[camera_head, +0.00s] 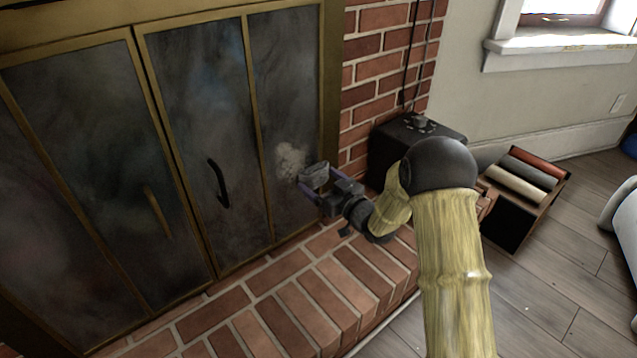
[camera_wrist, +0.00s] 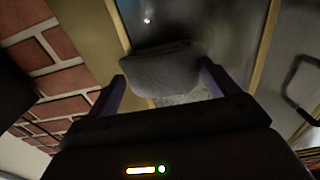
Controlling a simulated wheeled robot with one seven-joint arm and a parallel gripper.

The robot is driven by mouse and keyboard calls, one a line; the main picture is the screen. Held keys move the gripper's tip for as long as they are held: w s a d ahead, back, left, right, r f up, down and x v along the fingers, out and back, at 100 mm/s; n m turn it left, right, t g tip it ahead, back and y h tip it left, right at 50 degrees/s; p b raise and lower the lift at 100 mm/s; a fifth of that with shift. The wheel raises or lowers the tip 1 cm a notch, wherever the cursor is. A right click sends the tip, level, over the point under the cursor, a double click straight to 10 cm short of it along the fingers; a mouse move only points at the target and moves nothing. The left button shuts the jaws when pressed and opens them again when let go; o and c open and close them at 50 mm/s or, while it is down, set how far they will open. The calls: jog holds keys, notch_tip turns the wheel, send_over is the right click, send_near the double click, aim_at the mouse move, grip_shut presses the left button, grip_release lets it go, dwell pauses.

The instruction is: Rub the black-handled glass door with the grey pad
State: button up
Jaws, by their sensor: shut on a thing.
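The black-handled glass door (camera_head: 202,130) is a sooty folding pane in a brass frame, with a dark curved handle (camera_head: 218,184) near its middle. A pale whitish smudge (camera_head: 290,160) marks its right-hand panel. My gripper (camera_head: 313,180) is shut on the grey pad (camera_head: 314,172), close in front of that panel's lower right part. In the wrist view the grey pad (camera_wrist: 160,70) sits between the purple fingers, with the glass behind it. I cannot tell whether the pad touches the glass.
A second glass door (camera_head: 85,150) with a brass handle stands at the left. The brick hearth (camera_head: 300,300) runs below. A black box (camera_head: 400,140) stands by the brick wall. A wooden crate with rolled cloths (camera_head: 525,175) sits on the floor at right.

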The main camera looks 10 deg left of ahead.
jog(key=shift+w+a+r+p, duration=0.1)
jog(key=shift+a+r+p, duration=0.1)
jog(key=shift+r+p, duration=1.3)
jog(key=shift+r, duration=0.25)
jog(key=shift+s+a+b, duration=0.15)
jog(key=shift+s+a, duration=0.5)
jog(key=shift+s, duration=0.15)
jog(key=shift+s+a+b, duration=0.15)
jog(key=shift+s+a, duration=0.45)
jog(key=shift+s, duration=0.2)
jog(key=shift+f, duration=0.1)
jog(key=shift+s+a, duration=0.5)
jog(key=shift+s, duration=0.25)
jog(key=shift+s+a, duration=0.5)
jog(key=shift+s, duration=0.2)
